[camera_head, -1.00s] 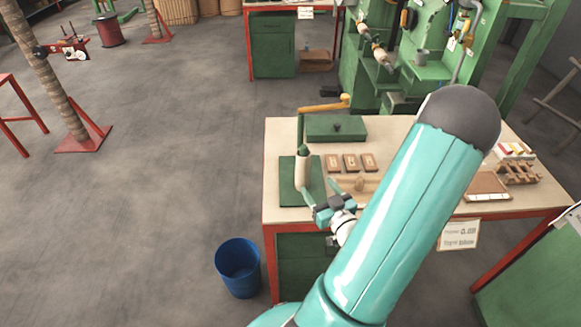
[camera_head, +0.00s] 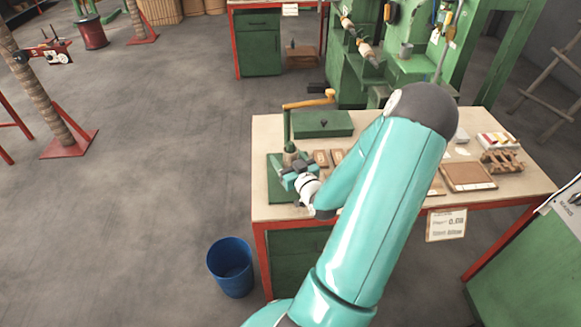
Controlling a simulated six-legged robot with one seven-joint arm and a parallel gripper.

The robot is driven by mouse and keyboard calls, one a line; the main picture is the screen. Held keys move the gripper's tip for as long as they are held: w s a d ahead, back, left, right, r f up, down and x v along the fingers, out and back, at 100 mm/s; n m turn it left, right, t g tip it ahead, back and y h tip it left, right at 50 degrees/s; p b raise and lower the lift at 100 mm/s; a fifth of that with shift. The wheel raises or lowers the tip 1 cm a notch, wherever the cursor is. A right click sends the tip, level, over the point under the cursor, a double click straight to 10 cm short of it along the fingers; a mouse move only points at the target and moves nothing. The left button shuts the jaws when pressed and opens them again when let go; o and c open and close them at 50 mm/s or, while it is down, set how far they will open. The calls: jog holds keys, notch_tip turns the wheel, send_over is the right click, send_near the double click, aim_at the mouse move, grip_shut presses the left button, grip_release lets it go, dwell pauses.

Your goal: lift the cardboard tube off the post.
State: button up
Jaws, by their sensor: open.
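The post stands on a green base plate (camera_head: 275,192) at the left end of the workbench. Its dark green top (camera_head: 290,147) shows above my gripper. The pale cardboard tube (camera_head: 289,158) is around the post, and only a small upper part shows. My gripper (camera_head: 288,175) is open and sits at the tube, in front of it and across its middle. The fingers and wrist hide most of the tube, so I cannot tell whether either finger touches it.
A green box (camera_head: 322,124) with a yellow-handled tool (camera_head: 308,103) lies behind the post. Small brown blocks (camera_head: 321,158) lie to the right, partly behind my arm. A brown tray (camera_head: 467,177) is at the bench's right. A blue bin (camera_head: 231,267) stands on the floor.

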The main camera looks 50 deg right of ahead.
jog(key=shift+d, duration=0.1)
jog(key=shift+c, duration=0.5)
jog(key=shift+w, duration=0.1)
jog(key=c, duration=1)
jog(key=shift+o, duration=0.2)
jog(key=shift+r, duration=0.1)
notch_tip(320, 180, up, 27)
notch_tip(320, 180, down, 8)
